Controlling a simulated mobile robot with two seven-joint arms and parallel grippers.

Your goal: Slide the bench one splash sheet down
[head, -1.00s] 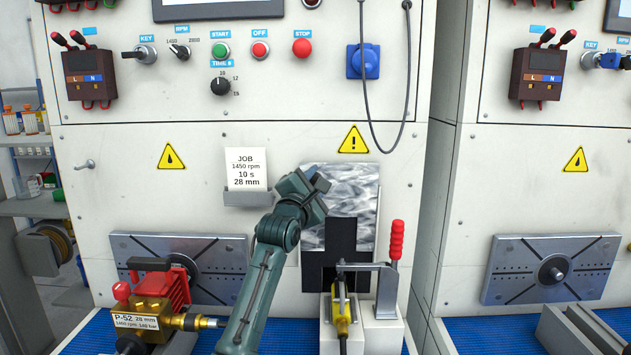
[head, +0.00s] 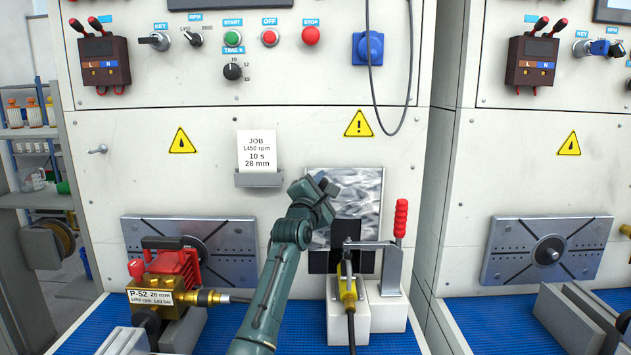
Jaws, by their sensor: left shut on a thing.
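The bench one splash sheet (head: 360,188) is a mottled grey, cloudy panel. It stands upright against the front of the left bench, below the yellow warning triangle. My left gripper (head: 322,187) is at the sheet's upper left edge and shut on it; the fingertips are hard to make out against the sheet. The sheet's lower part is partly hidden behind a dark plate (head: 347,229) and the clamp. My right gripper is not in view.
A toggle clamp with a red handle (head: 400,218) and a yellow-bodied nozzle (head: 347,290) stand in front of the sheet. A red and brass pump (head: 170,275) is at the left. A job card (head: 257,152) hangs left of the sheet. Blue matting shows between them.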

